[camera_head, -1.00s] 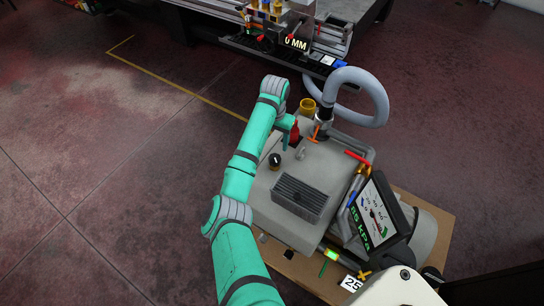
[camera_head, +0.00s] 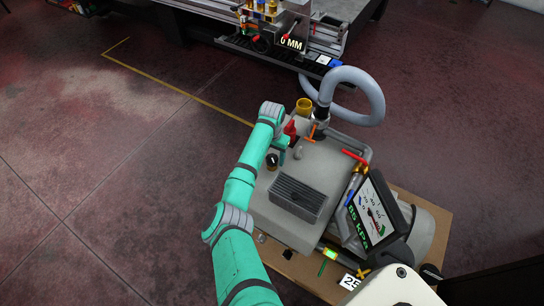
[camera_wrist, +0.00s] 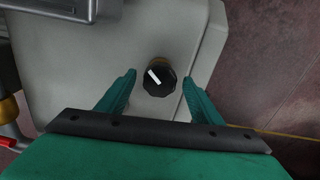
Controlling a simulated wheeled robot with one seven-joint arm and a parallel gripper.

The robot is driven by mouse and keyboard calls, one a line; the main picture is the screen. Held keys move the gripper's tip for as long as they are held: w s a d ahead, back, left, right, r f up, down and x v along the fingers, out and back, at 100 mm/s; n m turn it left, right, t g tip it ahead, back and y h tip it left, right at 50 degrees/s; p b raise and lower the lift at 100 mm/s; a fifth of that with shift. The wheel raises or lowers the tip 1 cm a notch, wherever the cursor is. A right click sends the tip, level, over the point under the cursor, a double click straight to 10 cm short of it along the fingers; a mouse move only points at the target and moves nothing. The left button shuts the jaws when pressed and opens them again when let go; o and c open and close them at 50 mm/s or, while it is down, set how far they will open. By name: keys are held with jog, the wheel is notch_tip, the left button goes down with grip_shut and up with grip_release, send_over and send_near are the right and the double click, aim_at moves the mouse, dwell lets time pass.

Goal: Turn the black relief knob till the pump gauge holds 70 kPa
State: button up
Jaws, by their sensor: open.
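The black relief knob (camera_head: 272,160) stands on top of the grey pump housing (camera_head: 264,212). In the wrist view the knob (camera_wrist: 159,78) has a white pointer mark slanting from upper left to lower right. My gripper (camera_wrist: 158,75) is open, with one teal finger on each side of the knob and clear gaps between. In the head view my gripper (camera_head: 280,155) is beside the knob, partly hidden by the arm. The pump gauge (camera_head: 374,213) is a tilted dial with a red needle; its green digits appear to read 85 kPa, seen at an angle.
A finned grey block (camera_head: 298,198) sits on the housing near the knob. A red bottle-like part (camera_head: 290,130), an orange handle (camera_head: 311,131) and a grey hose (camera_head: 372,88) stand behind. A red lever (camera_head: 355,158) is at the right. Open floor lies left.

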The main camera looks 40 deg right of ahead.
jog(key=c, duration=1.1)
jog(key=shift+o, duration=0.2)
jog(key=shift+n, duration=0.3)
jog(key=n, duration=1.2)
jog(key=shift+n, duration=2.5)
